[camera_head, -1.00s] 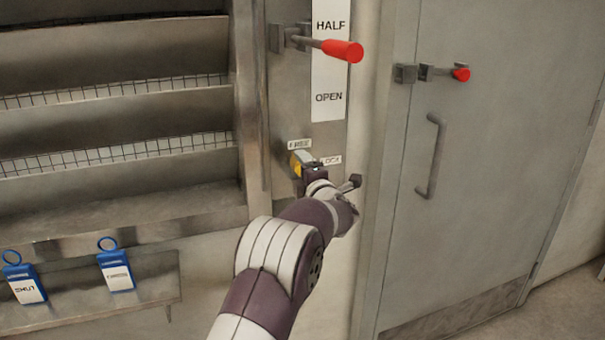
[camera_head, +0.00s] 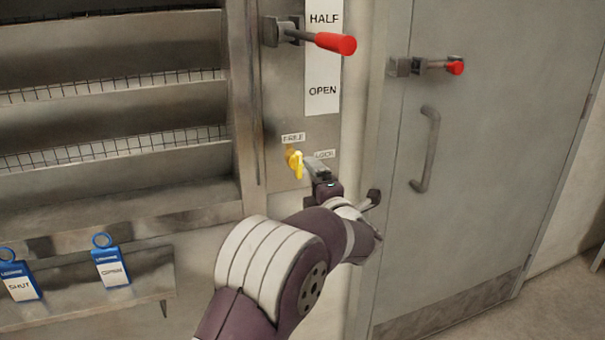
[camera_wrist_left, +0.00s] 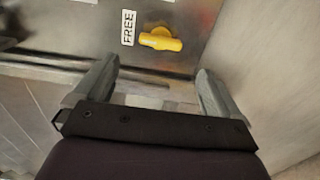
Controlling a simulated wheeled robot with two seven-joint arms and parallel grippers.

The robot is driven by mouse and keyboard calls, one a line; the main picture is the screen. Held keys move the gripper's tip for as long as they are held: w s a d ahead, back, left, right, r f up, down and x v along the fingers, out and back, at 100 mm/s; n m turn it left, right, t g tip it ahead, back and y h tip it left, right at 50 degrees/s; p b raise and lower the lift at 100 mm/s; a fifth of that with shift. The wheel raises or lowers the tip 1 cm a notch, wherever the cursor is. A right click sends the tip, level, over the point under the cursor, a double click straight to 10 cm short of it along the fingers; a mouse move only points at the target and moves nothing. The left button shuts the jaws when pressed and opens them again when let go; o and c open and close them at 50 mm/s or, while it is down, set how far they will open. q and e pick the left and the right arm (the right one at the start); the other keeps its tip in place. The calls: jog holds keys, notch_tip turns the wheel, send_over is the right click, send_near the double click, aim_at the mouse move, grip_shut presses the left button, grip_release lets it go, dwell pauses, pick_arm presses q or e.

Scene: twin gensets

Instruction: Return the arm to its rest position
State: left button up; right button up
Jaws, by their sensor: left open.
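My left gripper (camera_head: 313,167) is in front of the metal panel, just right of a yellow knob (camera_head: 294,163). In the left wrist view its two fingers (camera_wrist_left: 158,95) are spread apart with nothing between them. The yellow knob (camera_wrist_left: 160,39) lies beyond the fingertips there, apart from them, beside a FREE label (camera_wrist_left: 128,28). In the head view the knob sits below the FREE label (camera_head: 293,138) and left of a LOCK label (camera_head: 324,155), which is partly blurred. My left arm comes up from the bottom of the head view. My right gripper is not in view.
A red-handled lever (camera_head: 335,43) juts out above, beside a HALF and OPEN strip (camera_head: 322,90). A grey door (camera_head: 490,150) with a red-tipped latch (camera_head: 455,67) stands at right. Blue tags (camera_head: 111,264) hang by a shelf (camera_head: 145,290) at lower left.

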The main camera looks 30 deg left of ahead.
pick_arm(q)
jog(key=shift+v, duration=1.2)
